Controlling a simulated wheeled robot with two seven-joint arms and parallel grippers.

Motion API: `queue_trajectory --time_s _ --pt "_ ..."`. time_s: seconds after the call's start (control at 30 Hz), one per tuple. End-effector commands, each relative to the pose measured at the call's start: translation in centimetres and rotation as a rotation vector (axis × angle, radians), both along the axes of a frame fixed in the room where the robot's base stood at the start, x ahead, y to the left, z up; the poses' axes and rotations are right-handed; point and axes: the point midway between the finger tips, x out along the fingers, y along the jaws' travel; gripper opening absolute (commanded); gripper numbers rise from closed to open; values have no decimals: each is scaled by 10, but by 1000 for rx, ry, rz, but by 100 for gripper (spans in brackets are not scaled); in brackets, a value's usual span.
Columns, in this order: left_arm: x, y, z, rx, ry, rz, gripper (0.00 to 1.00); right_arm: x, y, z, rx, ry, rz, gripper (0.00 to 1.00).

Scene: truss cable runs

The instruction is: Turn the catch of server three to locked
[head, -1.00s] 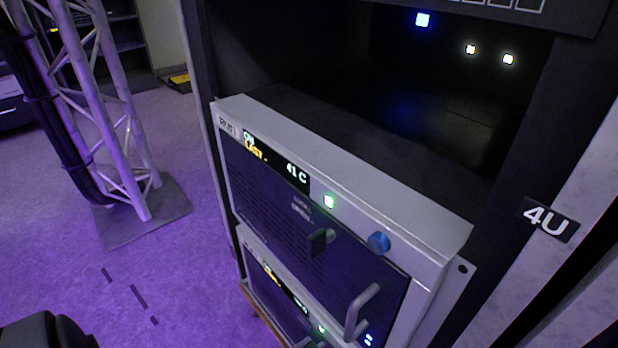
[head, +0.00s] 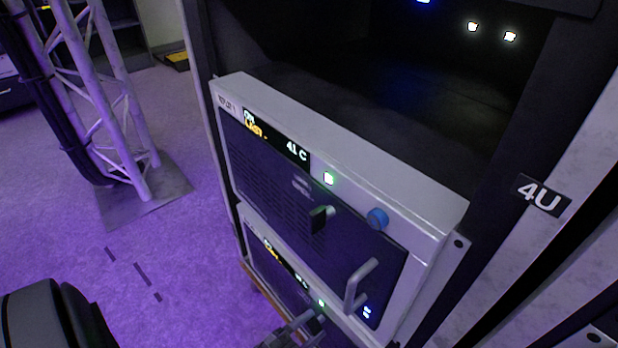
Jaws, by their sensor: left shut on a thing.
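Two servers are stacked in the rack. The upper server (head: 290,185) has a grey case, a dark front, a display reading 41 C, a green light, a dark catch (head: 321,219), a blue knob (head: 377,218) and a handle (head: 358,286). The lower server (head: 262,262) shows only partly at the bottom edge, with its own display and green light. My left gripper (head: 298,328) is at the bottom edge, shut on what looks like the lower server's catch (head: 317,323). The labels are too small to tell which is server three. My right gripper is out of view.
A dark open bay lies above the upper server. A truss leg with black cables stands on a floor plate (head: 165,190) at the left. The purple floor (head: 190,290) is open.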

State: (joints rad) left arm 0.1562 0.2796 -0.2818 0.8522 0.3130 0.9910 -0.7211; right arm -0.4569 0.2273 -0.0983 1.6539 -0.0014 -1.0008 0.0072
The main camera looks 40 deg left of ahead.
Motion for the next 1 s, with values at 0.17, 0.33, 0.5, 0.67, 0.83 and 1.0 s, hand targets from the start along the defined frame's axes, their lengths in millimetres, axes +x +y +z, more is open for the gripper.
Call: queue_trajectory --time_s 0.17,0.33,0.5,0.67,0.83,1.0 --pt "-1 0 -1 164 -11 2 0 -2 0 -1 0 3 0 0" --pt "-1 0 -1 324 -23 1 0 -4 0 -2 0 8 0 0" --pt "0 0 -1 476 -33 1 0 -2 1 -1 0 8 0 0" --pt "0 0 -1 601 -44 0 0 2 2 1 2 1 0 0" --pt "0 -1 -1 705 -53 -1 0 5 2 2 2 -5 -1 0" --pt "-1 0 -1 778 -58 -2 0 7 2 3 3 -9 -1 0"
